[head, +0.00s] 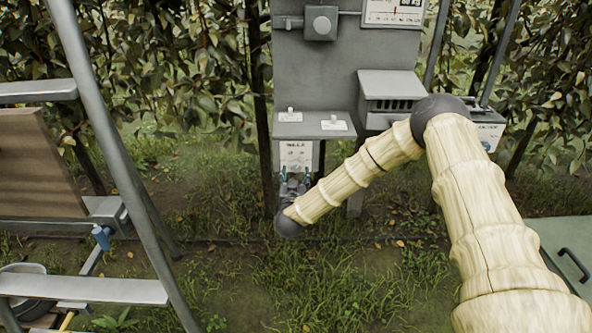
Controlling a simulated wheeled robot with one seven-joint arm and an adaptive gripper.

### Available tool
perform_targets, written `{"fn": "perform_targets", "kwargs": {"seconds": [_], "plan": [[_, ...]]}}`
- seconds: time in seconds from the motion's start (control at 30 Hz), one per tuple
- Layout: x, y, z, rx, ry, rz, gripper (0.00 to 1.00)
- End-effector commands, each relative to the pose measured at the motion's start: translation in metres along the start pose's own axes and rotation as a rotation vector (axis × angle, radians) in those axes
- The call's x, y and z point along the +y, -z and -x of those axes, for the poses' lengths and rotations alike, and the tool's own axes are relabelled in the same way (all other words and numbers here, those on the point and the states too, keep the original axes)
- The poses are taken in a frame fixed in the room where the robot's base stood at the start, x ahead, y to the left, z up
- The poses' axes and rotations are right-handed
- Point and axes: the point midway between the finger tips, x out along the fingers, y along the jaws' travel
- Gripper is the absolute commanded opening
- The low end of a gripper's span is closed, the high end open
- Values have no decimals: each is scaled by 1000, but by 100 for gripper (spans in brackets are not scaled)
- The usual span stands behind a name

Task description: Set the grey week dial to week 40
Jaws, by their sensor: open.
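A pale panel (296,152) with small dark lettering, which looks like "WEEK", sits on the front of the grey stand's lower box. The week dial seems to be on this panel. I cannot make out the dial's pointer or the week it is set to. My gripper (295,174) is in front of the panel's lower part, with its teal-tipped fingers apart, one on each side, pointing up at it. The fingers and wrist hide part of the panel's lower area. I cannot tell whether they touch anything.
A slotted grey box (390,90) is to the right. A metal ladder-like frame (110,140) fills the left. Grass (330,290) in front is open.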

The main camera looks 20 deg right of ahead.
Motion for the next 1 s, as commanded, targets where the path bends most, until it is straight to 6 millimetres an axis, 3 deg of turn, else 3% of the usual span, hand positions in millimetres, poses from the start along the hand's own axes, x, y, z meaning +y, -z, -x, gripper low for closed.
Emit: {"fn": "perform_targets", "kwargs": {"seconds": [0.3, 0.67, 0.93, 1.0], "plan": [[0, 0, -33, 0, 0, 0, 58], [0, -1, -37, -1, 1, 1, 58], [0, -1, -37, -1, 1, 1, 12], [0, -1, -37, -1, 1, 1, 12]]}}
